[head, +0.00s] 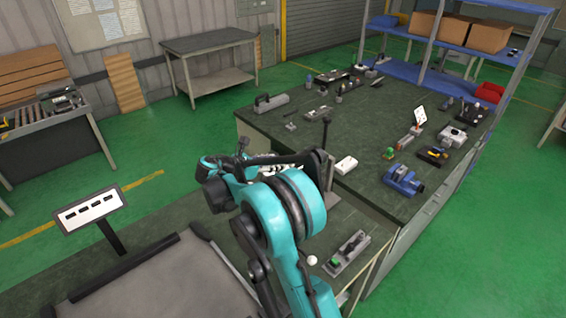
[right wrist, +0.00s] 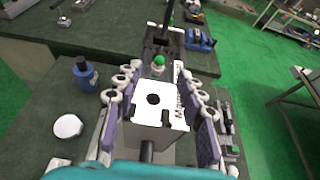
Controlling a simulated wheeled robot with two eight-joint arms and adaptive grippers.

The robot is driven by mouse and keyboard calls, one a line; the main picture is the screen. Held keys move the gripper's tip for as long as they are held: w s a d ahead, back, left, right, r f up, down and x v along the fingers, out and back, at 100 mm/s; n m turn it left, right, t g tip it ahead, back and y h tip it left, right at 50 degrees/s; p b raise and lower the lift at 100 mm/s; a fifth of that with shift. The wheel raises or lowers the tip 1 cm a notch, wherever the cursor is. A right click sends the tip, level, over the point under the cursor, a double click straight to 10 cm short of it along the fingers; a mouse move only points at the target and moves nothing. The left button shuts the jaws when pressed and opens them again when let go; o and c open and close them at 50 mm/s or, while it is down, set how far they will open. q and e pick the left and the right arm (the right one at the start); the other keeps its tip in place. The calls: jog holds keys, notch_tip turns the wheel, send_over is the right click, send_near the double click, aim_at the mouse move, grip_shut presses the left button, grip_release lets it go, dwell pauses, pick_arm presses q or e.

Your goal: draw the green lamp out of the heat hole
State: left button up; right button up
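The green lamp (right wrist: 159,62), a round green cap on a pale body, shows in the right wrist view beyond the far edge of a white block. The block (right wrist: 143,112) has a round dark hole (right wrist: 153,99) in its top and black lettering along its right side. The lamp is apart from this hole in the picture; its lower end is hard to make out. My right gripper (right wrist: 157,108) has its fingers spread on both sides of the block; contact is not clear. In the head view my teal arm hides this spot. My left gripper is not in view.
A blue bottle (right wrist: 86,74) and a white round piece (right wrist: 68,126) stand left of the fingers. A blue vise (head: 403,181) and a small green-topped item (head: 388,153) are on the dark table (head: 300,108). A grey device (head: 348,254) lies on the lower bench.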

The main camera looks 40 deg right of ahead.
aim_at(287, 168)
jog(key=x, duration=0.6)
jog(key=shift+d+f+b, duration=0.15)
jog(key=shift+f+b, duration=0.25)
jog(key=shift+f, duration=0.05)
jog(key=shift+r, duration=0.1)
jog(key=shift+c, duration=1.1)
jog(key=c, duration=0.6)
